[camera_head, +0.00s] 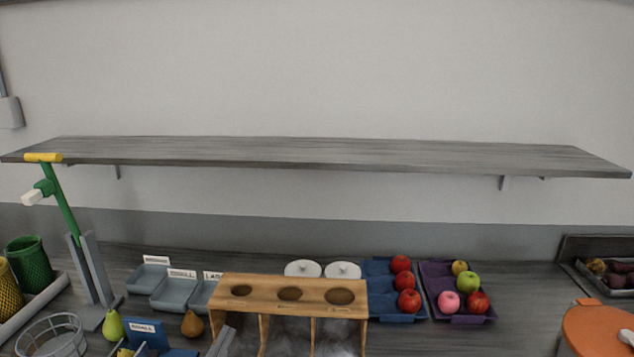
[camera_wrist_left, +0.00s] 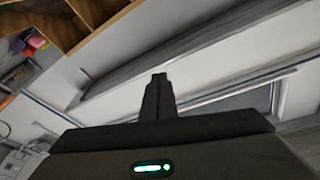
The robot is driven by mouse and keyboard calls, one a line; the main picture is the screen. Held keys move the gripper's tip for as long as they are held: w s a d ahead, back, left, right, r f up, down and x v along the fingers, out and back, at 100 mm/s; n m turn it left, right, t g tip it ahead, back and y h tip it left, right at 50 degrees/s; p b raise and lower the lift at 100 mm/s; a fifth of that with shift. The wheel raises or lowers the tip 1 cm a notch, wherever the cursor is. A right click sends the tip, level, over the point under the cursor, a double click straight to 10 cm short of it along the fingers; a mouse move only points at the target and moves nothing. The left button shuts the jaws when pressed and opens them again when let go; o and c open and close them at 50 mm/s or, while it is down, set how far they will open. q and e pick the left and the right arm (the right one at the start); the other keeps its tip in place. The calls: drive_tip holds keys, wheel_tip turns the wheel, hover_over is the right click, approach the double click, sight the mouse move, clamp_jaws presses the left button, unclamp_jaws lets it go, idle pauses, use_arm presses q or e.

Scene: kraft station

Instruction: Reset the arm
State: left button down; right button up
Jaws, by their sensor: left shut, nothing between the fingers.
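My left gripper (camera_wrist_left: 159,78) shows in the left wrist view. Its dark fingers are together with nothing between them, pointing up the picture toward a pale wall and long grey boards. In the head view, a small grey slanted piece (camera_head: 222,342) at the bottom edge, by the left side of the wooden rack, may be its tip; most of the arm is out of frame. My right gripper is in neither view.
A long grey shelf (camera_head: 320,152) spans the wall, bare on top. Below, the counter holds a wooden rack (camera_head: 265,284), a blue tray (camera_head: 378,268) and a purple tray (camera_head: 432,270) of fruit, grey bins (camera_head: 174,292), a green-and-grey stand (camera_head: 92,270) and a wire basket (camera_head: 52,340).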

use_arm(q)
drive_tip(key=s+a+f+n+g+y, duration=0.2)
drive_tip(key=s+a+f+g+y, duration=0.15)
drive_tip(key=f, duration=0.55)
drive_tip(key=s+a+f+n+g+y, duration=0.25)
drive_tip(key=s+f+g, duration=0.2)
drive_tip(key=f, duration=0.55)
drive_tip(key=s+f+g+h, duration=0.1)
drive_tip(key=s+f+g, duration=0.4)
drive_tip(key=s, duration=0.5)
drive_tip(key=s+f+g, duration=0.3)
drive_tip(key=s+f, duration=0.4)
drive_tip(key=s, duration=0.4)
wheel_tip(320, 180, down, 31)
drive_tip(key=g+b, duration=0.2)
drive_tip(key=b, duration=0.2)
drive_tip(key=s+a+f+g+b, duration=0.1)
drive_tip(key=s+a+f+b, duration=0.2)
drive_tip(key=s+f, duration=1.5)
wheel_tip(320, 180, down, 4)
drive_tip(key=shift+s+r, duration=0.1)
drive_tip(key=shift+s, duration=0.25)
